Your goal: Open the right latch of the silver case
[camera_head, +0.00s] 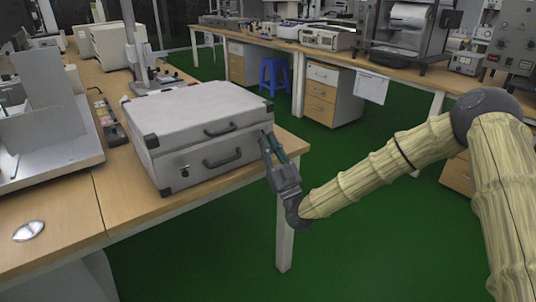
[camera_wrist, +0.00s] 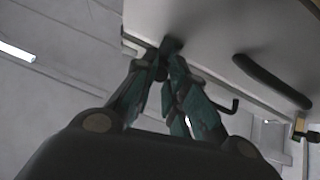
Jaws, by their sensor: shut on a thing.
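The silver case (camera_head: 205,108) stands upright on the wooden table near its front corner, with dark corner pieces, two dark handles on its front and its lid down. The left latch (camera_head: 184,171) shows on the front. My gripper (camera_head: 266,138) is at the front's right end. In the wrist view, the fingertips of my gripper (camera_wrist: 163,64) come together on the small dark right latch (camera_wrist: 172,45) at the case's seam. The fingers partly hide this latch, and its exact position cannot be told. The left latch (camera_wrist: 300,124) also shows at the right of the wrist view.
A blue stool (camera_head: 272,75) stands behind. Green floor is free in front of the table's right part.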

